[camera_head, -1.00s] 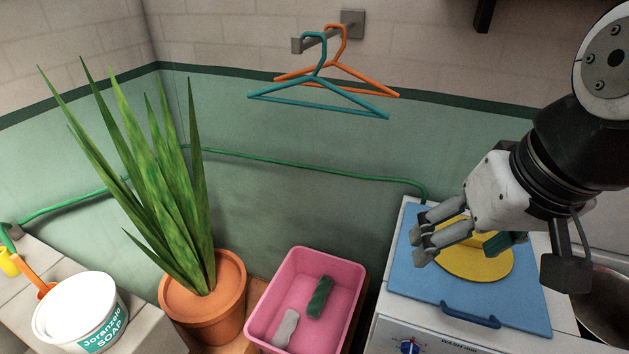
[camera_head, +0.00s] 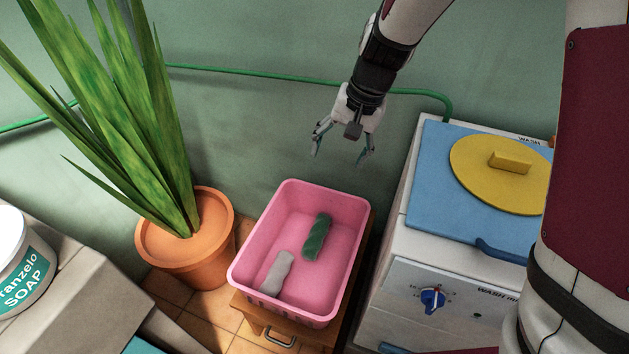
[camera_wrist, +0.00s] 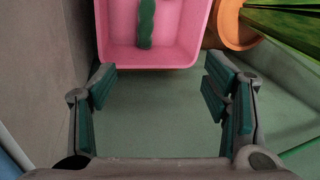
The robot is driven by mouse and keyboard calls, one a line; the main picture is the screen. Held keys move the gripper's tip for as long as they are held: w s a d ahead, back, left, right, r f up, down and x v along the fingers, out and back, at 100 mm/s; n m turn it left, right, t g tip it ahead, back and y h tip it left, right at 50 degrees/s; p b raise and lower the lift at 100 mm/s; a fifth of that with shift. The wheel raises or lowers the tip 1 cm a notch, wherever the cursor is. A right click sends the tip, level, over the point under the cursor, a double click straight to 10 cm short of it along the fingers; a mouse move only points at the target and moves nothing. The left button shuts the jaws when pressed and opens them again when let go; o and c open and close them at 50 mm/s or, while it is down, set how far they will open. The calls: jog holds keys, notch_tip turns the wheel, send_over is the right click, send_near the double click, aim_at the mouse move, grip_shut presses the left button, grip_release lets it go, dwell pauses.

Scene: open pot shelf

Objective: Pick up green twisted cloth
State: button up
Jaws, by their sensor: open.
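The green twisted cloth (camera_head: 317,237) lies in the pink basket (camera_head: 355,205), toward its back right. In the wrist view the cloth (camera_wrist: 146,24) shows at the top, lying in the basket (camera_wrist: 165,57). My gripper (camera_head: 340,156) is open and empty, above and beyond the basket's back edge, apart from the cloth. In the wrist view the spread fingers (camera_wrist: 158,88) have nothing between them. A grey twisted cloth (camera_head: 276,273) lies in the same basket, to the left of and nearer than the green one.
The basket stands on a small wooden cabinet (camera_head: 253,313). A potted plant (camera_head: 187,253) stands close on its left. A white washing machine (camera_head: 440,300) with a blue top and yellow lid (camera_head: 478,185) stands on its right. A soap tub (camera_head: 25,270) is at far left. The wall is behind.

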jog(key=m+g+h, duration=0.1)
send_over(316, 230)
jog(key=s+d, duration=0.1)
notch_tip(316, 230, down, 15)
jog(key=shift+h, duration=0.8)
jog(key=f, duration=0.6)
jog(key=f+b, duration=0.1)
jog(key=f, duration=0.5)
jog(key=f+b, duration=0.1)
jog(key=f, duration=0.4)
jog(key=shift+w+a+f, duration=0.1)
jog(key=shift+a+f, duration=0.2)
jog(key=shift+f, duration=0.1)
jog(key=shift+w+a+f+b, duration=0.15)
jog(key=shift+f+b, duration=0.2)
jog(key=shift+f, duration=0.6)
jog(key=shift+w+d+f+b, duration=0.1)
jog(key=shift+f+b, duration=0.2)
jog(key=shift+f, duration=0.65)
jog(key=shift+w+a+f+b, duration=0.15)
jog(key=shift+f+b, duration=0.2)
jog(key=shift+f, duration=0.6)
jog(key=c, duration=1.4)
jog(key=shift+r, duration=0.1)
